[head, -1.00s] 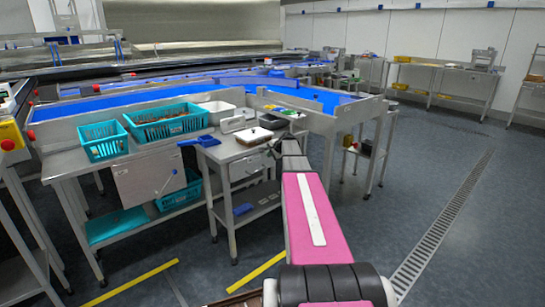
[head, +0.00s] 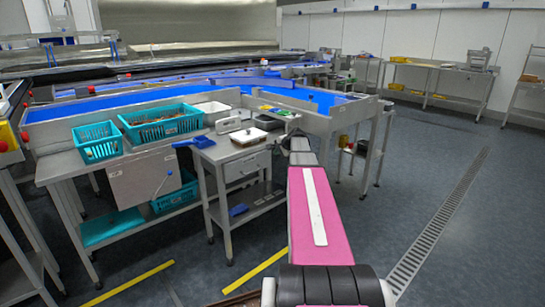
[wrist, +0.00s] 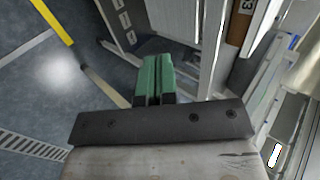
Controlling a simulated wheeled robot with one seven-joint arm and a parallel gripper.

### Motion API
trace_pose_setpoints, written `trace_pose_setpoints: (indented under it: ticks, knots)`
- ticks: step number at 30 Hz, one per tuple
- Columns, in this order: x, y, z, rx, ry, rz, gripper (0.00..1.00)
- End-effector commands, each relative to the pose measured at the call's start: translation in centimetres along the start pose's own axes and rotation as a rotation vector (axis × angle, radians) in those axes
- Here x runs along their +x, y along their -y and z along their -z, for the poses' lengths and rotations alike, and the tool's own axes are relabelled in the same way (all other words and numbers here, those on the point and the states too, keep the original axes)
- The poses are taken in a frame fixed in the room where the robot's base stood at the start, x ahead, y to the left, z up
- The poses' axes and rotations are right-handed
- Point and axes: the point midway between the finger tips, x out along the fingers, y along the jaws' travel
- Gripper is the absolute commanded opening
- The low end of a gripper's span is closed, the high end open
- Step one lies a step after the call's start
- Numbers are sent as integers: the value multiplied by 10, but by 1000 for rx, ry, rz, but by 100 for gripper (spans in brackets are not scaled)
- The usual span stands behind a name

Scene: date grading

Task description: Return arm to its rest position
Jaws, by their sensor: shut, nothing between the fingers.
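My arm, with its pink link, reaches forward in the head view toward the right end of the steel side table (head: 236,150). In the wrist view my gripper (wrist: 153,68) has its two green fingers pressed together with nothing between them. The fingers point out over the floor beside pale table legs and panels. In the head view the arm's own links hide the gripper.
Teal baskets (head: 98,153) stand on the steel counter by the blue conveyor (head: 110,103). The floor (head: 440,240) at right is clear.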

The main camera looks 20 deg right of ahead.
Motion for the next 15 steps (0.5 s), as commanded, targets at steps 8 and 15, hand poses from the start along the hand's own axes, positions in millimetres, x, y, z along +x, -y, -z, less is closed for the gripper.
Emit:
trace_pose_setpoints:
  ticks: [8,15]
  knots:
    - [-25,0,0,0,0,0,0]
    - [-21,-9,-17,-31,13,-25,0]
